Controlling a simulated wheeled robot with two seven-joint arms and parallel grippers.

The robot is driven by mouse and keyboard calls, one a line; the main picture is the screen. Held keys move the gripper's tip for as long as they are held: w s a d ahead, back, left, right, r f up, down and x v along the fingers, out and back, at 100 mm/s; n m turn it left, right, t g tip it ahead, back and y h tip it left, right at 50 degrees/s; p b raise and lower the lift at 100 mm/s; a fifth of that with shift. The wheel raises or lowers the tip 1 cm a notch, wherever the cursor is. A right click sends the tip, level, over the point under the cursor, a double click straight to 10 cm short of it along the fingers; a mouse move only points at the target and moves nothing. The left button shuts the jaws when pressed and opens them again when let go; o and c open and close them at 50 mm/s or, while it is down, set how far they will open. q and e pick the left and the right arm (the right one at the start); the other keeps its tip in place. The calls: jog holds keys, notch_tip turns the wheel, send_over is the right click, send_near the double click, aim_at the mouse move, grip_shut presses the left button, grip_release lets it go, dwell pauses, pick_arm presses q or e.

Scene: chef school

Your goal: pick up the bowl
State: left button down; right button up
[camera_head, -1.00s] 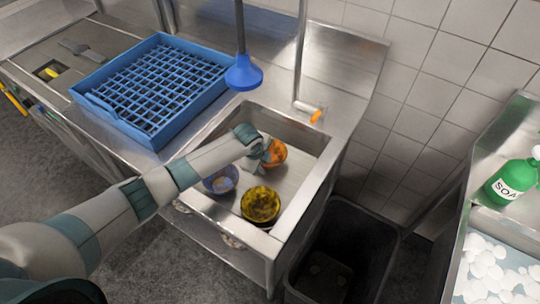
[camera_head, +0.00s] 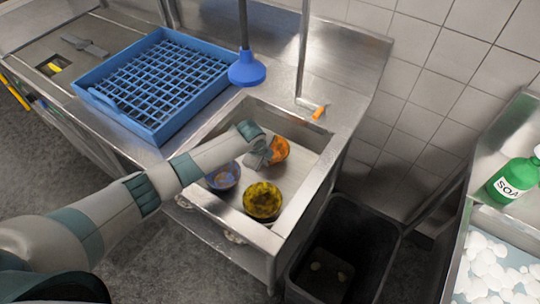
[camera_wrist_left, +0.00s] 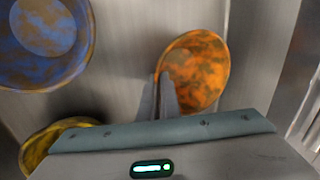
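Three bowls are in the metal sink (camera_head: 312,178). The orange stained bowl (camera_head: 279,150) is at the back, tilted; the yellow stained bowl (camera_head: 262,201) is at the front; the blue bowl (camera_head: 223,177) is at the left. My left gripper (camera_head: 266,158) reaches into the sink at the orange bowl's left side. In the left wrist view its two fingers (camera_wrist_left: 163,84) are close together at the rim of the orange bowl (camera_wrist_left: 200,68), apparently pinching it. The blue bowl (camera_wrist_left: 42,40) and part of the yellow bowl (camera_wrist_left: 45,141) also show there. My right gripper is not in view.
A blue dish rack (camera_head: 160,85) stands on the counter left of the sink. A dark bin (camera_head: 345,250) stands right of the sink. A green soap bottle (camera_head: 514,181) is at the far right.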

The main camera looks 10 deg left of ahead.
pick_arm(q)
jog(key=shift+r, duration=0.15)
notch_tip(320, 180, up, 9)
jog(key=b, duration=0.3)
jog(key=shift+w, duration=0.1)
jog(key=shift+r, duration=0.35)
jog(key=shift+d+r, duration=0.1)
jog(key=shift+s+d+r+n, duration=0.35)
jog(key=shift+r+n, duration=0.05)
jog(key=shift+r, duration=0.05)
jog(key=s+a+r+n+g+y+b, duration=0.1)
jog(key=s+a+r+n+b, duration=0.1)
jog(key=s+n, duration=0.5)
jog(key=s+a+r+n+g+y+b, duration=0.1)
jog(key=s+a+r+n+y+b, duration=0.1)
jog(key=s+r+n, duration=0.3)
jog(key=s+a+r+n+g+y+b, duration=0.1)
jog(key=s+a+r+n, duration=0.3)
jog(key=s+n, duration=0.4)
jog(key=shift+s+n+g+y+b, duration=0.4)
jog(key=shift+s+y+b, duration=0.2)
jog(key=shift+s+b, duration=0.2)
